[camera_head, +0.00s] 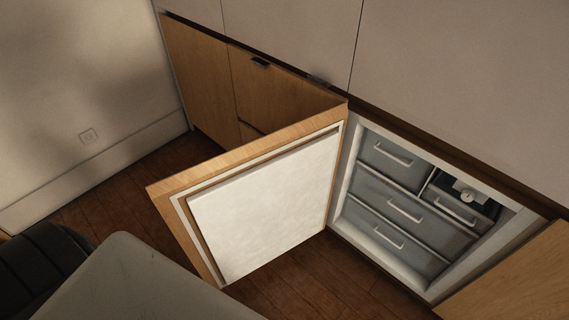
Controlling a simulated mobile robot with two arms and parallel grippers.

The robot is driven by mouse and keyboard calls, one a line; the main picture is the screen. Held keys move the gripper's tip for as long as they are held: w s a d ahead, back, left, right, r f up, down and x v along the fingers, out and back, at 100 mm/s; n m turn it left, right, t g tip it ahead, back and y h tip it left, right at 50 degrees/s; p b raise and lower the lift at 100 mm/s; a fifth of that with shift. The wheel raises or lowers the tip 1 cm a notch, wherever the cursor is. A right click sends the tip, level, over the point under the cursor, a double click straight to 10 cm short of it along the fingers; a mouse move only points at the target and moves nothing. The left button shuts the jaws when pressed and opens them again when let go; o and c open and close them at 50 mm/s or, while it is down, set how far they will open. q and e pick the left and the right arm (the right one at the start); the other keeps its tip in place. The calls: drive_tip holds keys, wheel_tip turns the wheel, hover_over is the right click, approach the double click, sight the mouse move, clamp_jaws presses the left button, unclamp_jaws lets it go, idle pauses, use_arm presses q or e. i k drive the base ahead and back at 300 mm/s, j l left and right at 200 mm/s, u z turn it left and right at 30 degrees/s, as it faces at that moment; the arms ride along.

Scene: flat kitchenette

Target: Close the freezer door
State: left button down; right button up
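The freezer door (265,208) stands wide open, swung out to the left. Its white inner panel faces me, and its edge is wood. Its hinge side is at the left of the freezer opening. The freezer (402,205) is built in under the counter and shows several grey drawers with white handles. Neither of my grippers shows in the view. The outer face of the door is hidden.
Wooden cabinets (205,95) stand left of the freezer, with another wood panel (518,275) at right. A grey surface (140,285) and a dark rounded object (38,270) fill the lower left. Brown wooden floor (310,275) is bare around the door.

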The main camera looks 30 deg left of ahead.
sight(232, 212)
drive_tip(key=j+z, duration=0.15)
drive_tip(key=j, duration=0.3)
drive_tip(key=j+z, duration=0.2)
drive_tip(key=j, duration=0.2)
drive_tip(key=k+j+z, duration=0.15)
drive_tip(key=j, duration=0.25)
drive_tip(key=j+z, duration=0.15)
drive_tip(key=j, duration=0.25)
drive_tip(key=k+j+z, duration=0.2)
drive_tip(key=j, duration=0.2)
drive_tip(key=k+j+z, duration=0.15)
drive_tip(key=j, duration=0.25)
drive_tip(key=j+z, duration=0.15)
drive_tip(key=j, duration=0.4)
drive_tip(key=j+z, duration=0.2)
drive_tip(key=j, duration=0.3)
drive_tip(key=k+j+z, duration=0.15)
drive_tip(key=j, duration=0.35)
